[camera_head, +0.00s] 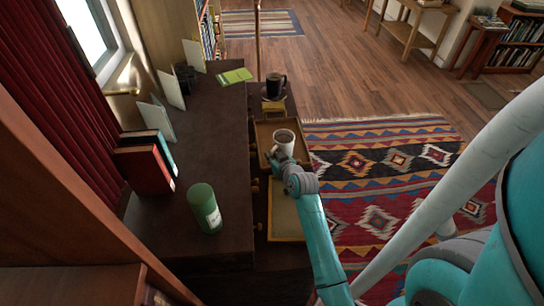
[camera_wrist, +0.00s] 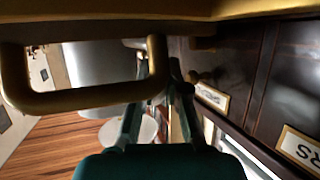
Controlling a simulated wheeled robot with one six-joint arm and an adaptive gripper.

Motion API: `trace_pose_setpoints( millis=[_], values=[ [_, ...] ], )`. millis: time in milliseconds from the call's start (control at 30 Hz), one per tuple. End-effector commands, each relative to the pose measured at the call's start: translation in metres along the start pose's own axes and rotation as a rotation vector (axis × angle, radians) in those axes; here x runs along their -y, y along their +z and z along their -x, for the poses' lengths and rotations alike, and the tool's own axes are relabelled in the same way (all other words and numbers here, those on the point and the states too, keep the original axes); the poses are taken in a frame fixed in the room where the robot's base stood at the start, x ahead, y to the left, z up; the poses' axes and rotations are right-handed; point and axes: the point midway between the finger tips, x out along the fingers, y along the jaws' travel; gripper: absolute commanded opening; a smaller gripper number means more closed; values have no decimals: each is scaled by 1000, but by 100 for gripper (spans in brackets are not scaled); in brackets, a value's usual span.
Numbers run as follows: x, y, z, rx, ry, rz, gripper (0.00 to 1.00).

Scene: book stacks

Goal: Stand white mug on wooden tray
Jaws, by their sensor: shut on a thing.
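The white mug (camera_head: 285,137) is upright with a dark inside, over or on the wooden tray (camera_head: 262,130), a shallow brown-rimmed tray beside the dark cabinet. Whether the mug's base touches the tray is hidden. My gripper (camera_head: 277,158) is at the near side of the mug and shut on it. In the wrist view, my gripper's fingers (camera_wrist: 158,105) reach forward under a brass handle, and a pale surface (camera_wrist: 100,62) behind the handle looks like the mug. The grip contact is mostly hidden.
A dark mug (camera_head: 275,83) stands beyond the tray. Another shallow tray-like surface (camera_head: 285,217) lies nearer, beside my arm. The dark cabinet top (camera_head: 215,135) holds a green can (camera_head: 204,208) and upright books (camera_head: 145,168). Brass handle (camera_wrist: 85,97) is close to the wrist. Patterned rug lies right.

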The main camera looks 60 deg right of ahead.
Motion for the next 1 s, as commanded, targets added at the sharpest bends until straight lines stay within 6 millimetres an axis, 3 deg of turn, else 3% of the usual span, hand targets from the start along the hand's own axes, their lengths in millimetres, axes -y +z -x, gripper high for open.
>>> trace_pose_setpoints(
  millis=[33, 200, 233, 300, 333, 633, 800, 1000],
  values=[
    [1, 17, -1, 30, -4, -4, 0],
    [2, 20, -1, 33, -4, -5, 0],
    [2, 21, -1, 35, -5, -5, 19],
    [2, 21, -1, 35, -4, -5, 36],
    [2, 21, -1, 35, -4, -5, 39],
    [1, 21, -1, 35, -2, -5, 39],
    [0, 8, 4, 33, -1, -5, 39],
    [0, 7, 43, 30, 0, -6, 39]
  ],
)
